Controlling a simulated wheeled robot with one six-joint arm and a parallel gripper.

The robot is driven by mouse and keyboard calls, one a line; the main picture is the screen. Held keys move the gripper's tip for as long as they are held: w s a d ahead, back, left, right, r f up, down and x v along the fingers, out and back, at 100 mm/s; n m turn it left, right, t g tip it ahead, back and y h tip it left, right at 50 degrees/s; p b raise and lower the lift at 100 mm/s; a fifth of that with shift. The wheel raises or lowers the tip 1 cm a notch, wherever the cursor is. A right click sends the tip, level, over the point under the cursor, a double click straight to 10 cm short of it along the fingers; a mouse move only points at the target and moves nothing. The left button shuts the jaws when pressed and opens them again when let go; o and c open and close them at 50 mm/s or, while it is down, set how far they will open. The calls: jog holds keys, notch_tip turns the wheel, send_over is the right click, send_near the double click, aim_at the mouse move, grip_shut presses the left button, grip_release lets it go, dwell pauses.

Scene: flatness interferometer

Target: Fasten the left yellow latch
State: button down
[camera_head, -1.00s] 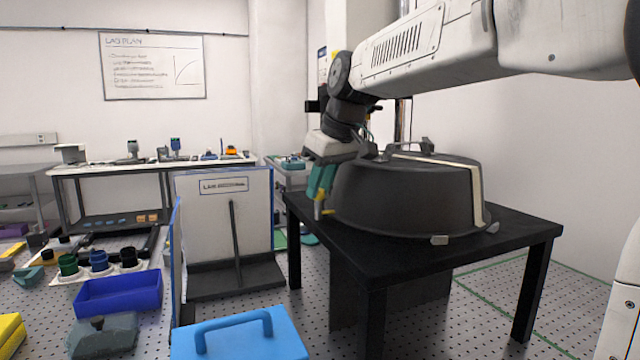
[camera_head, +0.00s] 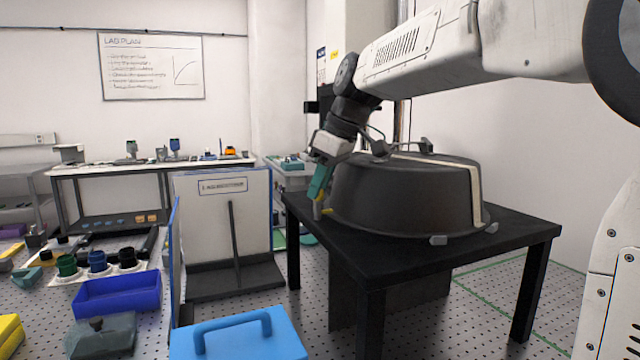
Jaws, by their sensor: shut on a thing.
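The interferometer (camera_head: 405,200) is a large dark round housing with a pale strip over its side, standing on a black table (camera_head: 400,262). The left yellow latch (camera_head: 327,211) shows as a small yellow piece low on the left side of the housing. My gripper (camera_head: 320,190), with teal fingers, points down at that left side. It is shut on the yellow latch, whose upper part the fingers hide. A grey tab (camera_head: 438,240) sits at the front foot of the housing.
A white board (camera_head: 222,225) on a dark base stands left of the table. A light blue case (camera_head: 238,335) and a dark blue bin (camera_head: 118,293) are on the floor at the front left. Perforated floor is clear right of the table.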

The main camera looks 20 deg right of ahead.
jog(key=c, duration=1.2)
grip_release()
jog(key=v, duration=0.7)
jog(key=shift+r, duration=0.4)
jog(key=shift+s, duration=0.2)
